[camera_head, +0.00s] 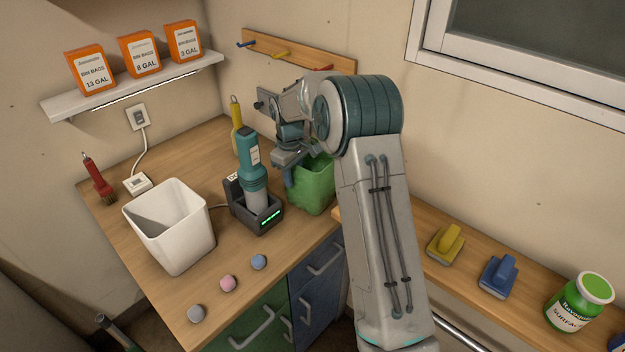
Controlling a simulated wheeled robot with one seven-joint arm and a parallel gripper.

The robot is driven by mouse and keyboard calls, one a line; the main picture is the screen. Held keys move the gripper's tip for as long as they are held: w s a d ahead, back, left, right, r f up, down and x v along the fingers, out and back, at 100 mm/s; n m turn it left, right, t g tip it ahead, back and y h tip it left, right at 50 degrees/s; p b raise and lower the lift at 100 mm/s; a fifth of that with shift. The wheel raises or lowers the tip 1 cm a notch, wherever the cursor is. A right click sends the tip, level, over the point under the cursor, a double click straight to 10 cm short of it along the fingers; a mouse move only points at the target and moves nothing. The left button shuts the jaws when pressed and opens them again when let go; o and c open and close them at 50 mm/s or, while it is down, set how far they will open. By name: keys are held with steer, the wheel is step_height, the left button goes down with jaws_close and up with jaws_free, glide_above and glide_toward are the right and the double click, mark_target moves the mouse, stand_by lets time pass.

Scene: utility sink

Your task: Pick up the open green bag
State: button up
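The open green bag (313,188) stands on the wooden counter, right of the charging dock. Its mouth faces up, and my arm covers part of its top and right side. My gripper (289,176) points down at the bag's upper left rim. A finger seems to overlap the rim, but I cannot tell whether it touches the bag or lies inside or outside it. The finger gap is too small and hidden to judge.
A teal handheld device (250,165) stands in a black dock (260,217) close left of the bag. A white bin (170,228) and several small balls (228,284) are farther left. A hook rail (300,52) is on the wall behind. Scrub brushes (497,276) lie on the right counter.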

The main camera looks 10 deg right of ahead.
steer(key=shift+f, duration=0.2)
stand_by(0.3)
jaws_close()
steer(key=shift+r, duration=0.1)
step_height(320, 180, up, 11)
steer(key=shift+r, duration=0.2)
steer(key=shift+r+p, duration=1.55)
steer(key=shift+r, duration=0.4)
